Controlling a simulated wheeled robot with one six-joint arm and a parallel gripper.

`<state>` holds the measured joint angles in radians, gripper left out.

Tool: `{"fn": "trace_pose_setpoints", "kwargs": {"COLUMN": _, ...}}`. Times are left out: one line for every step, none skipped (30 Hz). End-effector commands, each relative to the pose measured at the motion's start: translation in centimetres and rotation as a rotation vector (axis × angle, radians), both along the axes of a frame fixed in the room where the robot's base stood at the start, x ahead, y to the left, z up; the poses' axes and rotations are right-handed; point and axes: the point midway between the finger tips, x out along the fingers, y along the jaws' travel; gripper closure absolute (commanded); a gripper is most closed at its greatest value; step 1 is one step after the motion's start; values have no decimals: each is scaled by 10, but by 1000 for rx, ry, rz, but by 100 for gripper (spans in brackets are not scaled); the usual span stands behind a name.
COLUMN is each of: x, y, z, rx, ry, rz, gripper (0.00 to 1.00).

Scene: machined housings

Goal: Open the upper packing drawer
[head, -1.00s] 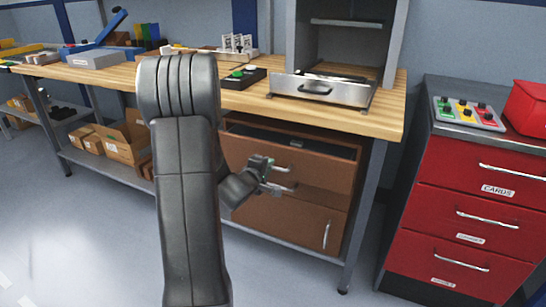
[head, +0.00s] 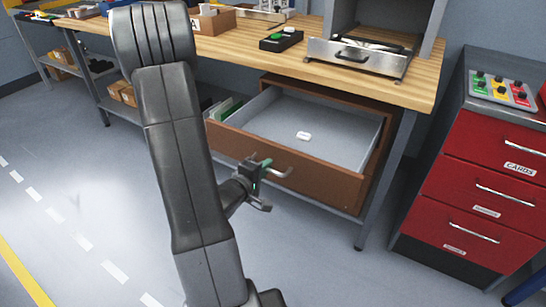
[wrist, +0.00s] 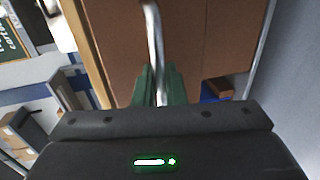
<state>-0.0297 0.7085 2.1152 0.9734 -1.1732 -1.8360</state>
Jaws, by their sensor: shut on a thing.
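The upper packing drawer (head: 290,166) stands pulled out from the brown cabinet under the wooden workbench. Its grey inside shows, with a small white item (head: 303,136) on the floor and green and white cards at the left end. My gripper (head: 262,172) is at the drawer front, shut on the metal bar handle (head: 281,173). In the wrist view the green fingers (wrist: 158,85) close on both sides of the handle bar (wrist: 154,35). The lower part of the cabinet is mostly hidden behind the drawer.
A red drawer cabinet (head: 479,190) stands at the right, its drawers shut. The floor in front and to the left is clear.

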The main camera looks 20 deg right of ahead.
Motion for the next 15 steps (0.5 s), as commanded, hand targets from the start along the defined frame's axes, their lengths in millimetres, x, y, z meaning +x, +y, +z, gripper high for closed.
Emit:
{"fn": "trace_pose_setpoints", "kwargs": {"x": -3, "y": 4, "z": 0, "rx": 0, "ry": 2, "rz": 2, "gripper": 100}}
{"fn": "trace_pose_setpoints", "kwargs": {"x": -4, "y": 6, "z": 0, "rx": 0, "ry": 2, "rz": 2, "gripper": 100}}
{"fn": "trace_pose_setpoints", "kwargs": {"x": -6, "y": 7, "z": 0, "rx": 0, "ry": 1, "rz": 1, "gripper": 100}}
{"fn": "trace_pose_setpoints", "kwargs": {"x": -7, "y": 8, "z": 0, "rx": 0, "ry": 1, "rz": 0, "gripper": 100}}
{"fn": "trace_pose_setpoints", "kwargs": {"x": -7, "y": 9, "z": 0, "rx": 0, "ry": 0, "rz": 0, "gripper": 100}}
{"fn": "trace_pose_setpoints", "kwargs": {"x": -8, "y": 10, "z": 0, "rx": 0, "ry": 0, "rz": 0, "gripper": 100}}
{"fn": "trace_pose_setpoints", "kwargs": {"x": -8, "y": 10, "z": 0, "rx": 0, "ry": 0, "rz": 0, "gripper": 100}}
{"fn": "trace_pose_setpoints", "kwargs": {"x": -9, "y": 10, "z": 0, "rx": 1, "ry": -1, "rz": 0, "gripper": 100}}
{"fn": "trace_pose_setpoints", "kwargs": {"x": -9, "y": 11, "z": 0, "rx": 1, "ry": -1, "rz": 0, "gripper": 100}}
{"fn": "trace_pose_setpoints", "kwargs": {"x": -9, "y": 11, "z": 0, "rx": 1, "ry": -1, "rz": 0, "gripper": 100}}
{"fn": "trace_pose_setpoints", "kwargs": {"x": -9, "y": 11, "z": 0, "rx": 1, "ry": -1, "rz": 0, "gripper": 100}}
{"fn": "trace_pose_setpoints", "kwargs": {"x": -9, "y": 11, "z": 0, "rx": 1, "ry": -1, "rz": 0, "gripper": 100}}
{"fn": "trace_pose_setpoints", "kwargs": {"x": -9, "y": 11, "z": 0, "rx": 1, "ry": -1, "rz": 0, "gripper": 100}}
{"fn": "trace_pose_setpoints", "kwargs": {"x": -9, "y": 11, "z": 0, "rx": 1, "ry": -1, "rz": 0, "gripper": 100}}
{"fn": "trace_pose_setpoints", "kwargs": {"x": -9, "y": 10, "z": 0, "rx": 1, "ry": -1, "rz": 0, "gripper": 100}}
